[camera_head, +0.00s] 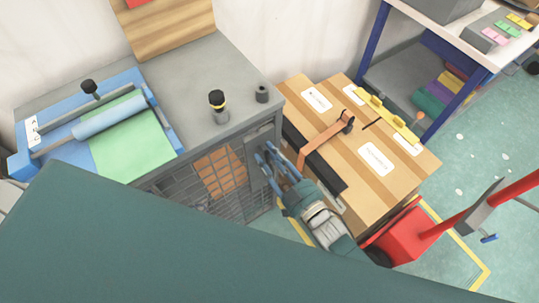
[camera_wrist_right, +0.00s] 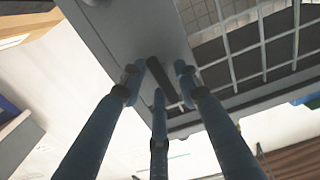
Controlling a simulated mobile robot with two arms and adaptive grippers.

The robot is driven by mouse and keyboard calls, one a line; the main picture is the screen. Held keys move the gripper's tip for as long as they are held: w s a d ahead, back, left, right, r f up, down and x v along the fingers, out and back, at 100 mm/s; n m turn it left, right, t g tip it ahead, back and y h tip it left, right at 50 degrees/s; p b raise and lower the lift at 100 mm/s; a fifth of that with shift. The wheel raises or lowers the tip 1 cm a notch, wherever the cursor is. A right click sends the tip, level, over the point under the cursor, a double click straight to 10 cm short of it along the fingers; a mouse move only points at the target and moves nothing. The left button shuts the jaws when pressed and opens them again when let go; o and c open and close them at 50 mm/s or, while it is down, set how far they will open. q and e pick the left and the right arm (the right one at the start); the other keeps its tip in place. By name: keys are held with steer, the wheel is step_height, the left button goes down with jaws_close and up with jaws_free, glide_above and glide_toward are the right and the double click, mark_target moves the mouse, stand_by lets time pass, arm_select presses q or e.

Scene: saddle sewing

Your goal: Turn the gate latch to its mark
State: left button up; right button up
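The mesh gate (camera_head: 237,179) closes the front of the grey bench, with orange-brown material behind its bars. In the right wrist view its grey plate (camera_wrist_right: 110,35) carries a dark bar-shaped latch (camera_wrist_right: 163,77), which lies slanted. My right gripper (camera_head: 267,156) is at the gate's right edge. In the right wrist view its three blue fingers (camera_wrist_right: 157,86) are spread around the latch, with a gap at the sides; contact cannot be told. The latch is hidden behind the fingers in the head view. I cannot make out the mark clearly. My left gripper is not in view.
Wooden crates (camera_head: 365,185) with an orange strap stand close to the right of my right gripper.

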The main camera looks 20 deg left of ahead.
steer(key=v, duration=1.2)
stand_by(0.5)
steer(key=d+f+m+g+h, duration=0.1)
steer(key=d+f+m+h, duration=0.15)
steer(key=d+f, duration=0.5)
steer(key=s+d+f+m+h, duration=0.1)
steer(key=d+f+h, duration=0.3)
steer(key=f, duration=0.6)
steer(key=d+f+m+g+h, duration=0.1)
steer(key=d+f+h, duration=0.2)
steer(key=d+f, duration=0.45)
steer(key=s+d+f+m+g+h, duration=0.1)
steer(key=s+d+f+g+h, duration=0.15)
steer(key=s+f, duration=0.4)
steer(key=s+d+f+m+g+h, duration=0.1)
steer(key=s+d+f+m+g, duration=0.15)
steer(key=s+f, duration=0.4)
steer(key=s+d+f+g, duration=0.1)
steer(key=s+f, duration=0.1)
steer(key=s, duration=0.6)
steer(key=s+d+f+g+h, duration=0.1)
steer(key=s+d+f+g, duration=0.1)
steer(key=s, duration=0.6)
steer(key=shift+s+d+f+m, duration=0.15)
steer(key=shift+s+f+m, duration=0.15)
steer(key=shift+s, duration=0.05)
